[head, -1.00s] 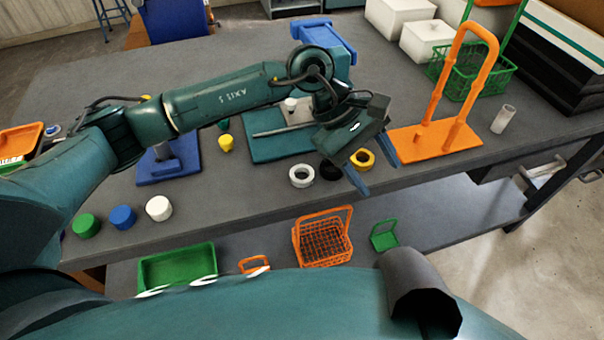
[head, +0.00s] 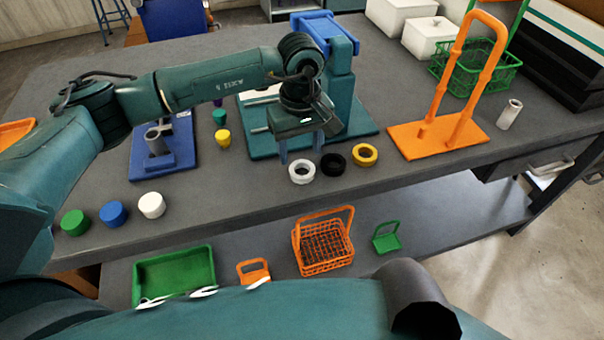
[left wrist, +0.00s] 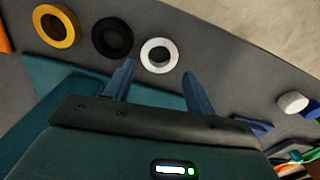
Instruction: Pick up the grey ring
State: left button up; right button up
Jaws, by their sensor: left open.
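A pale, whitish-grey ring (head: 301,181) lies flat near the front edge of the bench, left of a black ring (head: 333,174) and a yellow ring (head: 364,163). No darker grey ring shows. My left gripper (head: 301,152) is open and empty, fingers pointing down just behind the pale ring. In the left wrist view the pale ring (left wrist: 145,56) lies just beyond and between the two fingertips (left wrist: 158,72). The black ring (left wrist: 98,38) and yellow ring (left wrist: 41,30) are to its left. My right gripper is not in view.
A teal press-like stand (head: 345,95) rises close behind my left gripper. An orange stand with a tall handle (head: 405,148) is to the right. Green, blue and white round pieces stand at the front left. A lower shelf holds baskets and a green tray (head: 175,272).

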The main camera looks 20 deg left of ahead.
aim_at(302, 173)
pick_arm(q)
notch_tip(302, 173, down, 5)
jog(key=shift+d+r+b, duration=0.1)
jog(key=shift+b, duration=0.75)
jog(key=shift+r, duration=0.1)
jog(key=c, duration=0.7)
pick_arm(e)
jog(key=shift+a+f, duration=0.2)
